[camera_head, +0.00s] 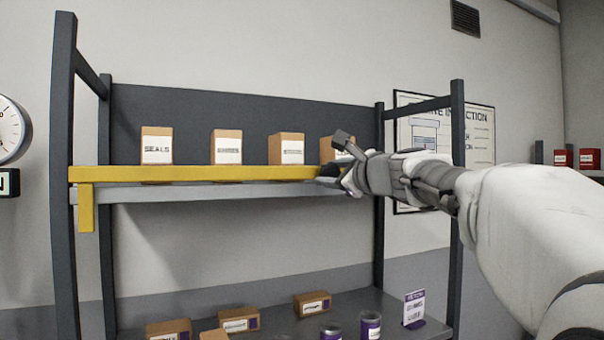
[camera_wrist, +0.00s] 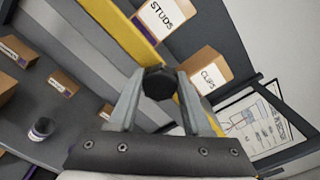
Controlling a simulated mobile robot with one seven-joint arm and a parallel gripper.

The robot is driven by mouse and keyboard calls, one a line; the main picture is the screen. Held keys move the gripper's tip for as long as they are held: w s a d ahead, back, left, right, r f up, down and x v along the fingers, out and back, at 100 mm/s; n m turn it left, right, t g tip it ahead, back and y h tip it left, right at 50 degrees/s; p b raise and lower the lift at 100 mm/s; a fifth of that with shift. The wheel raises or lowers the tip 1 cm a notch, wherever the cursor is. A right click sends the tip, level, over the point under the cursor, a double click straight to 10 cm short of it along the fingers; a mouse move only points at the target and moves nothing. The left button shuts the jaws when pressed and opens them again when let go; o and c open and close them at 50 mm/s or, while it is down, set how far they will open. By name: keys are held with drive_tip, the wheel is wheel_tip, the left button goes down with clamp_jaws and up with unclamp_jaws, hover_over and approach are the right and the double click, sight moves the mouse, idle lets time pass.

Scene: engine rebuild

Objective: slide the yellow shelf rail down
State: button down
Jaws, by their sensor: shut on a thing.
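The yellow shelf rail (camera_head: 215,173) runs along the front edge of the upper shelf, with a short yellow tab (camera_head: 86,207) hanging down at its left end. It also shows as a diagonal yellow bar in the wrist view (camera_wrist: 119,28). My gripper (camera_head: 335,175) is at the rail's right end, beside the right side of the rack. In the wrist view my gripper (camera_wrist: 158,84) has its fingers closed on a dark knob (camera_wrist: 158,83) at the rail. The part of the rail behind the fingers is hidden.
Several cardboard boxes stand on the upper shelf behind the rail, one marked SEALS (camera_head: 157,146). The lower shelf (camera_head: 270,325) holds more boxes, purple-labelled cans (camera_head: 370,325) and a small sign (camera_head: 414,308). Dark rack posts (camera_head: 64,170) flank the shelves. The space between shelves looks open.

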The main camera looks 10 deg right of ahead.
wheel_tip(320, 180, down, 6)
drive_tip(key=b, duration=0.5)
drive_tip(key=shift+f, duration=0.15)
drive_tip(key=shift+w, duration=0.1)
drive_tip(key=shift+c, duration=1.6)
unclamp_jaws()
drive_tip(key=b+v, duration=0.2)
drive_tip(key=v, duration=1.5)
drive_tip(key=shift+s, duration=0.3)
